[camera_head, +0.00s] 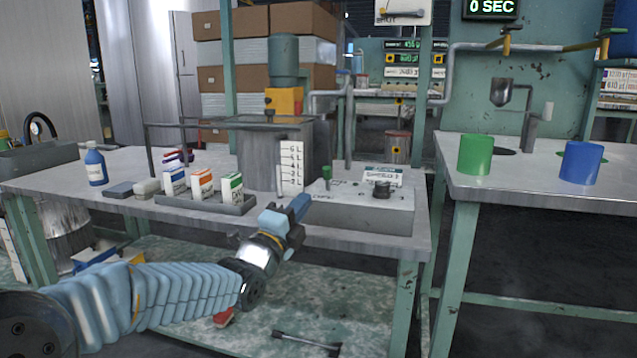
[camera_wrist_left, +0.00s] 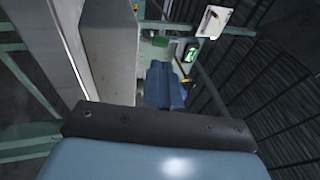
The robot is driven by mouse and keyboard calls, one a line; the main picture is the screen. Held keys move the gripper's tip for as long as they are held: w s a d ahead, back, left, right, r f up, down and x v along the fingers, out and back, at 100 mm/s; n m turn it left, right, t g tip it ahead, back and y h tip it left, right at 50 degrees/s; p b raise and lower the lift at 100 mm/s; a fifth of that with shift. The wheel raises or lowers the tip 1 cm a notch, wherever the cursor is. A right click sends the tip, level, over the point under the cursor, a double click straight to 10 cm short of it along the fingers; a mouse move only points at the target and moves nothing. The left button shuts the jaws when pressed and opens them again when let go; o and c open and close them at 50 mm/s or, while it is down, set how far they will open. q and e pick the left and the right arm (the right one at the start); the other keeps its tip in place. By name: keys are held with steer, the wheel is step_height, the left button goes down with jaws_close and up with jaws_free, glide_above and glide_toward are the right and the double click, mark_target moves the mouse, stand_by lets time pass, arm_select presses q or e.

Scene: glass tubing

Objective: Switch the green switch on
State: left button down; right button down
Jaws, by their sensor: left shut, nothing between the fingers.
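The green switch (camera_head: 326,172) stands up on the left part of a grey control box (camera_head: 350,215) at the front right of the workbench. A black knob (camera_head: 382,189) and a small label plate are on the same box. My left gripper (camera_head: 301,204) is shut and empty, just left of the box's front corner and lower than the switch. It looks apart from the switch. In the left wrist view its closed blue fingers (camera_wrist_left: 164,84) point ahead, with a grey surface to their left. My right gripper is not in view.
A large metal tank (camera_head: 262,160) stands behind the box. A tray (camera_head: 205,205) of small cartons and a blue bottle (camera_head: 96,167) are to the left. A green cup (camera_head: 475,155) and a blue cup (camera_head: 581,163) stand on the right table, across a gap.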

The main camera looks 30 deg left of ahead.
mark_target(324, 172)
arm_select(q)
steer(key=x, duration=0.8)
steer(key=shift+p, duration=0.35)
steer(key=shift+r, duration=0.15)
steer(key=shift+w+r+g+p, duration=0.3)
steer(key=shift+r+g+p, duration=0.4)
steer(key=shift+p, duration=0.75)
steer(key=g+p, duration=0.1)
steer(key=p, duration=0.1)
steer(key=w+r+g+p, duration=0.1)
steer(key=p, duration=0.2)
steer(key=n+g+p, duration=0.1)
steer(key=g+p, duration=0.1)
steer(key=p, duration=0.1)
steer(key=shift+w+a+r, duration=0.2)
steer(key=shift+w+a, duration=0.05)
steer(key=shift+w, duration=0.1)
steer(key=shift+f+b, duration=0.3)
steer(key=shift+f, duration=0.2)
steer(key=shift+s, duration=0.15)
